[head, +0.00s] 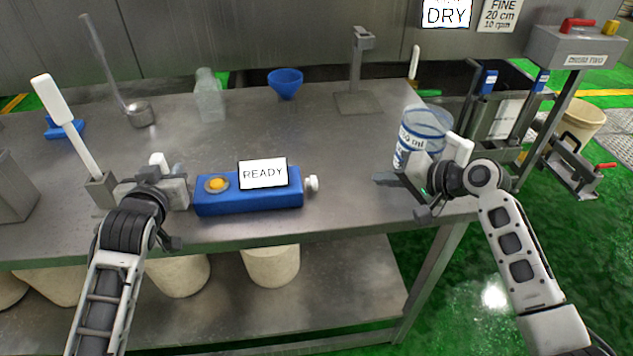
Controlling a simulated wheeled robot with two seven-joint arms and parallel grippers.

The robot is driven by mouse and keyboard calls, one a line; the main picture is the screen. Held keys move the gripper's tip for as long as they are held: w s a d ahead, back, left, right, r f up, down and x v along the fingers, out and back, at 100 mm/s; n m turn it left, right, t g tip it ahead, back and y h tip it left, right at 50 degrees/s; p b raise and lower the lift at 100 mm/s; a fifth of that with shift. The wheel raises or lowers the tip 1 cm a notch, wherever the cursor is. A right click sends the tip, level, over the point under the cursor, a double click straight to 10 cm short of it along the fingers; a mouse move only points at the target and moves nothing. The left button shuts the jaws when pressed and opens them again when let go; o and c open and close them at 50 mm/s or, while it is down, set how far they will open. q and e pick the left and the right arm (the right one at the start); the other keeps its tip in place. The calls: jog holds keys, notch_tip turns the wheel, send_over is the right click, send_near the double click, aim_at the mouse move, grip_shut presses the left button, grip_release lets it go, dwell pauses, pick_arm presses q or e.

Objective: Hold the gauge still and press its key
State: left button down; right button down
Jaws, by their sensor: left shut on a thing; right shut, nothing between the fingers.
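The gauge (247,201) is a blue box lying on the steel table near its front edge. It carries a white display reading READY (263,174), a round yellow key (217,184) on its top left, and a pale knob (312,184) at its right end. My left gripper (178,190) is shut at the gauge's left end; the exact contact is partly hidden by the gripper itself. My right gripper (384,179) is shut and empty, above the table's right part, to the right of the gauge and apart from it and its key.
A clear measuring vessel (428,125) stands just behind my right gripper. A white-handled lever (70,128) rises left of my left gripper. A clear bottle (209,97), blue funnel (285,83) and metal stand (358,100) are farther back. The table between gauge and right gripper is bare.

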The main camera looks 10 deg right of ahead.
aim_at(338, 192)
jog(key=shift+w+a+f+m+g+y, duration=0.1)
jog(key=shift+w+m+g+y, duration=0.25)
jog(key=shift+g, duration=0.25)
jog(key=shift+w+a+g+y, duration=0.1)
jog(key=shift+a+g+y, duration=0.15)
jog(key=shift+g+y, duration=0.35)
jog(key=shift+a, duration=4.4)
jog(key=shift+a, duration=0.15)
jog(key=shift+a, duration=0.3)
jog(key=shift+a, duration=0.85)
jog(key=shift+d, duration=1.25)
